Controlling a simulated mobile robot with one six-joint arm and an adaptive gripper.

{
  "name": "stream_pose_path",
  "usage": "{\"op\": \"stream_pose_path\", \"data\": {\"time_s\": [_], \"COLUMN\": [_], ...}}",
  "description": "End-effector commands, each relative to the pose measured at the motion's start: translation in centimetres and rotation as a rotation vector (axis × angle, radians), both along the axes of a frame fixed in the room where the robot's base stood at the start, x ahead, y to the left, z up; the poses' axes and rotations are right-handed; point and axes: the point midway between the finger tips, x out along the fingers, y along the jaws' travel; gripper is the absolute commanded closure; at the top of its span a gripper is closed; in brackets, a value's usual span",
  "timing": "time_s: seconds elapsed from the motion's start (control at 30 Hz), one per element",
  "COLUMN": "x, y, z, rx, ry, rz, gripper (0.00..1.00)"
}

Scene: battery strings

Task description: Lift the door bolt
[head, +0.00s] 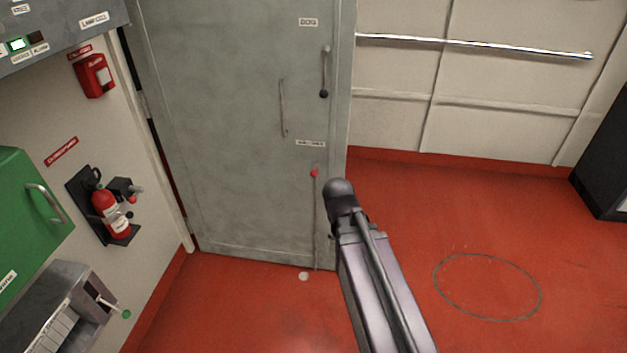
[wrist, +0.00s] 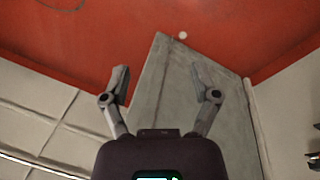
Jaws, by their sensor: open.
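The grey door (head: 225,130) stands shut in the head view. The door bolt (head: 316,220) is a thin vertical rod low on its right side, with a red knob (head: 314,173) on top. Its lower end is down at the door's bottom edge. My arm ends just right of the knob in the head view, and the gripper itself is hidden there. In the wrist view my gripper (wrist: 160,80) is open and empty, its two fingers spread in front of the door (wrist: 175,95), which appears upside down. I cannot make out the red knob in the wrist view.
A handle with a dark knob (head: 325,75) and a thin pull bar (head: 282,108) sit higher on the door. A fire extinguisher (head: 112,213) and a green cabinet (head: 30,205) are at left. A rail (head: 475,44) runs along the right wall. The red floor (head: 400,220) is clear.

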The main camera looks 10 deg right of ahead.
Motion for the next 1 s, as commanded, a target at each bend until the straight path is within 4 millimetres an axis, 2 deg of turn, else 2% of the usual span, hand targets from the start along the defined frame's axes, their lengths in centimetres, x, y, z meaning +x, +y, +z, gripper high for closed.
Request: {"op": "stream_pose_path", "data": {"time_s": [0.03,0.2,0.57,0.77,1.0], "x": [1.3,4.9,12.9,17.2,22.1], "y": [-0.3,-1.5,-2.3,-1.4,1.1], "z": [-1.7,-4.1,-7.2,-8.2,-9.2], "rx": [-0.044,-0.223,-0.647,-0.900,-1.217], "ry": [-0.015,-0.063,-0.095,-0.067,0.011], "rz": [0.046,0.228,0.642,0.870,1.134], "gripper": [0.22,0.22,0.22,0.22,0.22]}}
